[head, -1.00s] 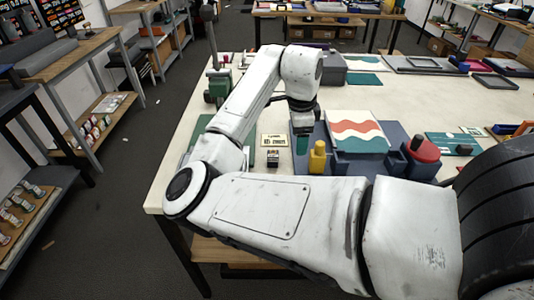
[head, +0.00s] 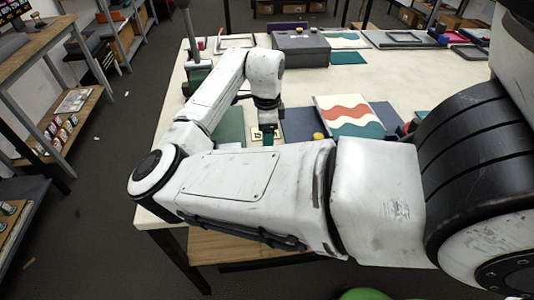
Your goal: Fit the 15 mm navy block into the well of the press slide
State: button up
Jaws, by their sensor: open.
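My gripper (head: 268,137) points down over the near part of the white table, in front of a small label card (head: 256,134) that appears to read 15. Its fingertips are small and partly hidden behind my forearm, and I see nothing held in them. I cannot make out the 15 mm navy block; the spot just in front of the card is covered by my arm. I cannot pick out the press slide or its well either.
A blue-grey board (head: 300,124) lies right of my gripper, with a red-and-white wavy panel (head: 348,116) and a yellow piece (head: 318,136). A green mat (head: 231,124) lies left. A grey box (head: 300,46) stands farther back. The table (head: 215,92) between is mostly clear.

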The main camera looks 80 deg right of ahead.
jog(key=shift+s+a+f+p, duration=0.15)
jog(key=shift+f+p, duration=0.25)
jog(key=shift+f, duration=0.85)
jog(key=shift+s+a+f+p, duration=0.15)
jog(key=shift+f+p, duration=0.25)
jog(key=shift+f, duration=0.85)
grip_shut()
